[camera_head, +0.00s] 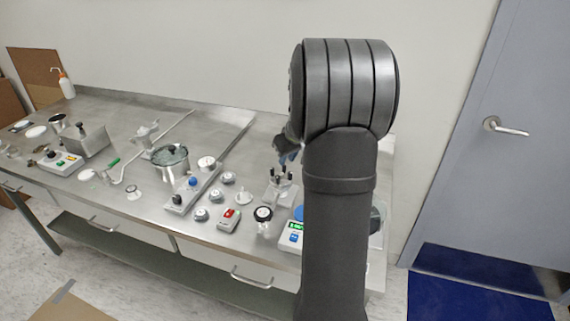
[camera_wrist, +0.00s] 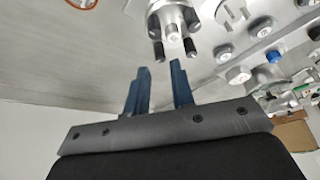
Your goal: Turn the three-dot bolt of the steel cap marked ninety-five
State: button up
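A steel cap (camera_wrist: 171,18) with several dark-tipped bolts around it is at the top middle of the wrist view. A fixture with dark upright tips (camera_head: 279,188) stands near the right end of the bench in the head view; it looks like the same thing. The number ninety-five and the dots on the bolts are too small to read. My gripper (camera_wrist: 161,68) is open, its two blue fingers apart with nothing between them. The fingertips are just short of the nearest dark bolt tips in the picture; I cannot tell the distance. In the head view my gripper (camera_head: 287,157) is partly hidden by my arm.
The steel bench (camera_head: 130,105) carries a pot (camera_head: 170,160), several knobs, a red-switch box (camera_head: 229,219) and a green-display device (camera_head: 292,236) near the fixture. The bench's back right is fairly clear.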

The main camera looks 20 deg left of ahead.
aim_at(285, 166)
jog(key=shift+x, duration=2.1)
jog(key=shift+c, duration=0.4)
grip_shut()
